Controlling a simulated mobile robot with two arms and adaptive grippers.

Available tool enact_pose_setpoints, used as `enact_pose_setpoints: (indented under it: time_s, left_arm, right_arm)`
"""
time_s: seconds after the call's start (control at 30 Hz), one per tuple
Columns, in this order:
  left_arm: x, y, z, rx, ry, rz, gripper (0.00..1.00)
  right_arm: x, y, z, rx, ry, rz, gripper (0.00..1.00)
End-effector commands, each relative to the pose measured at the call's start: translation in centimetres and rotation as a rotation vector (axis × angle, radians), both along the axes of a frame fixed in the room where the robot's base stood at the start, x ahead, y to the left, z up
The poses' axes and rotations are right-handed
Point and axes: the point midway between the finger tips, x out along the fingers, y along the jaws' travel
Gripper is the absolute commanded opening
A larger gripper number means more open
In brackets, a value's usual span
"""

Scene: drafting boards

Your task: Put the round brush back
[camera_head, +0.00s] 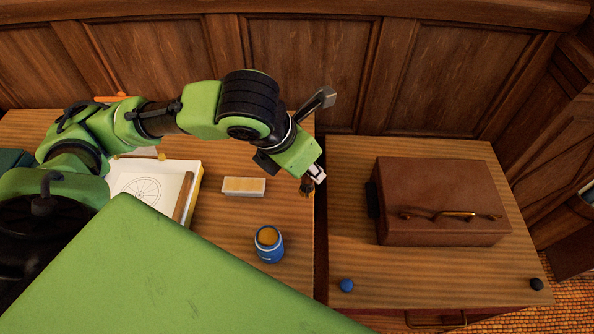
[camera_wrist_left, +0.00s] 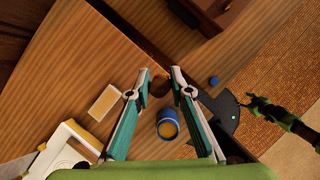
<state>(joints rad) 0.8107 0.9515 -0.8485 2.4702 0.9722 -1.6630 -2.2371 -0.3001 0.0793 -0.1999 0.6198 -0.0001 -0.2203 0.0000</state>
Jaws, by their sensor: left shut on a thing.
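My left gripper (camera_head: 312,176) is shut on the round brush (camera_head: 307,188), whose dark brown bristle end points down below the fingers. It is in the air near the right edge of the left desk. In the left wrist view the brush (camera_wrist_left: 159,86) shows as a small brown shape between the fingertips (camera_wrist_left: 160,72); its handle is mostly hidden. A blue jar (camera_head: 268,257) with a tan-orange top stands on the desk below and nearer to me; it also shows in the wrist view (camera_wrist_left: 167,130). My right gripper (camera_wrist_left: 256,102) shows small and dark in the wrist view, its fingers unclear.
A white block with a tan top (camera_head: 243,187) lies left of the brush. A drawing board with a wheel sketch (camera_head: 148,188) is further left. A brown case (camera_head: 440,190) sits on the right desk, with a blue knob-like thing (camera_head: 347,285) at its front. A gap separates the desks.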

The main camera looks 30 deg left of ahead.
Motion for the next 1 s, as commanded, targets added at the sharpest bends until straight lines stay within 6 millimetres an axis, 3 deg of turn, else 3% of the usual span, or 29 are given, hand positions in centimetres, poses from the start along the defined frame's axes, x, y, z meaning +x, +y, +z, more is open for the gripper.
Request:
enact_pose_setpoints:
  time_s: [0.37,0.6,1.0]
  left_arm:
    - [6.2,5.0,-3.4,0.003,0.004,0.0,0.0]
    - [9.4,7.4,-7.6,0.001,0.004,-0.004,0.0]
    - [10.8,8.5,-10.9,0.0,0.005,-0.008,0.0]
  right_arm:
    - [-0.1,0.1,1.0,0.001,0.0,0.001,0.54]
    - [-0.1,0.1,1.5,0.001,0.0,0.001,0.54]
    - [0.0,0.0,2.3,0.001,0.0,0.0,0.54]
